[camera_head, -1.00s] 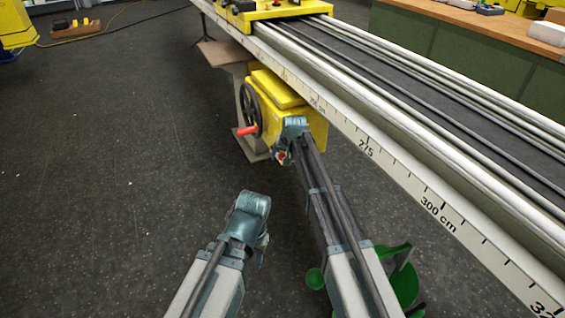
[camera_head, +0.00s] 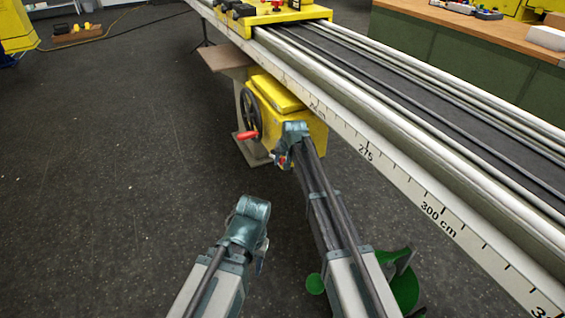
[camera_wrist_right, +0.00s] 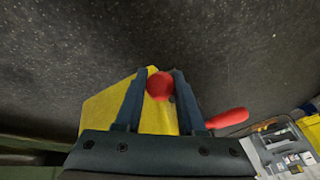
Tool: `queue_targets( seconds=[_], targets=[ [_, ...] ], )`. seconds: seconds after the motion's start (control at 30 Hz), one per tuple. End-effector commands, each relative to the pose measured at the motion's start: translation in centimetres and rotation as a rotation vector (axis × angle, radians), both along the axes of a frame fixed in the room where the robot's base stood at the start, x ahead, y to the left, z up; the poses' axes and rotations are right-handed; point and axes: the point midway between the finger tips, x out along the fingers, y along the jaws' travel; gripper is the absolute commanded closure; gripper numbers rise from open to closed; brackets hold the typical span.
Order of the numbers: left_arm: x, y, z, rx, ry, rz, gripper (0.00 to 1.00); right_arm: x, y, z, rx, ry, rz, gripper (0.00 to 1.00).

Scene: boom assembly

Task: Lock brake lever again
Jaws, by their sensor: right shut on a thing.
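The brake lever's round red knob (camera_wrist_right: 159,84) shows between the two dark fingers of my right gripper (camera_wrist_right: 158,88) in the right wrist view. The fingers are shut on the knob. The rest of the lever is hidden. In the head view my right gripper (camera_head: 283,160) is at the front of the yellow box (camera_head: 312,127) under the long rail, and the knob is hard to make out there. My left gripper (camera_head: 260,256) hangs low in the middle of the head view, away from the box. Its fingers are mostly hidden behind my wrist.
A black handwheel (camera_head: 250,108) with a red handle (camera_head: 247,136) sits on the box's left side, close to my right gripper. The handle also shows in the wrist view (camera_wrist_right: 228,118). The rail with its centimetre scale (camera_head: 400,188) runs above. The floor to the left is open.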

Motion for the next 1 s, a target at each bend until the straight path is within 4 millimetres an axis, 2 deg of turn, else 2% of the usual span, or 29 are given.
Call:
queue_targets(
  seconds=[0.83, 1.0],
  targets=[
    [0.0, 0.0, 0.1, 0.0, 0.0, 0.0, 0.52, 0.0, 0.0, 0.0, -0.001, 0.002, 0.0, 1.0],
    [0.0, 0.0, 2.1, -0.003, 0.001, 0.001, 0.52, 0.9, 0.3, 1.5, -0.027, 0.066, 0.002, 1.0]
  ],
)
